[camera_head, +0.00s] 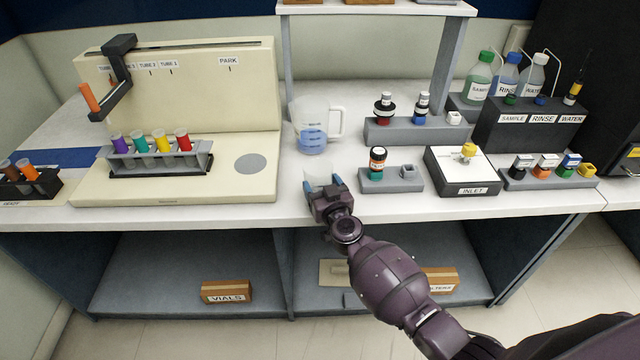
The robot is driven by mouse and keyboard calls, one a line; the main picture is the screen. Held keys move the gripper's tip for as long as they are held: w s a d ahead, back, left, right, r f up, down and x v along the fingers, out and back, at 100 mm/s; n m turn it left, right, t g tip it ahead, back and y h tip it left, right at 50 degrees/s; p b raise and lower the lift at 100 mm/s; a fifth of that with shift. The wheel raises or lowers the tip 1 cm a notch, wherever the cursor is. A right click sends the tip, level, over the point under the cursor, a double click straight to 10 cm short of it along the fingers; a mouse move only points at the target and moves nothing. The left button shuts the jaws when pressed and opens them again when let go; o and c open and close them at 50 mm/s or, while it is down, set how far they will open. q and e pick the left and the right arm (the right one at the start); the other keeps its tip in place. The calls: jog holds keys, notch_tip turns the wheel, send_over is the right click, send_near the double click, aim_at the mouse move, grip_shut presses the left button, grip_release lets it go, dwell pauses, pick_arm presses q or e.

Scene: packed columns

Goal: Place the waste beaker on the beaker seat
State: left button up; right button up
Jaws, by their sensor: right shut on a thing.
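My right gripper (323,184) reaches in from the lower right and is shut on a small clear beaker (318,173), which I take as the waste beaker. Its blue fingertips sit on either side of the beaker, near the front edge of the white bench. The gripper hides the beaker's lower part, so I cannot tell whether it touches the bench. A flat grey disc (250,164), seemingly the beaker seat, lies bare on the cream machine's base, left of the beaker. My left gripper is not in view.
A jug with blue liquid (312,141) stands just behind the beaker. The cream machine (245,90) carries a tube rack (160,160) left of the disc. The bench between beaker and disc looks clear.

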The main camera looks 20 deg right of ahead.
jog(key=shift+w, duration=0.45)
jog(key=shift+f, duration=0.1)
jog(key=o, duration=0.9)
jog(key=shift+o, duration=0.2)
jog(key=shift+f+b, duration=0.2)
jog(key=shift+b, duration=0.2)
jog(key=s, duration=0.1)
jog(key=s+p, duration=0.1)
jog(key=s, duration=0.1)
jog(key=s+p, duration=0.1)
jog(key=shift+s+a+r, duration=0.15)
jog(key=shift+s+r, duration=0.1)
jog(key=shift+r, duration=0.1)
jog(key=s+p, duration=0.1)
jog(key=s, duration=0.5)
jog(key=shift+s+f, duration=0.2)
jog(key=shift+f, duration=0.05)
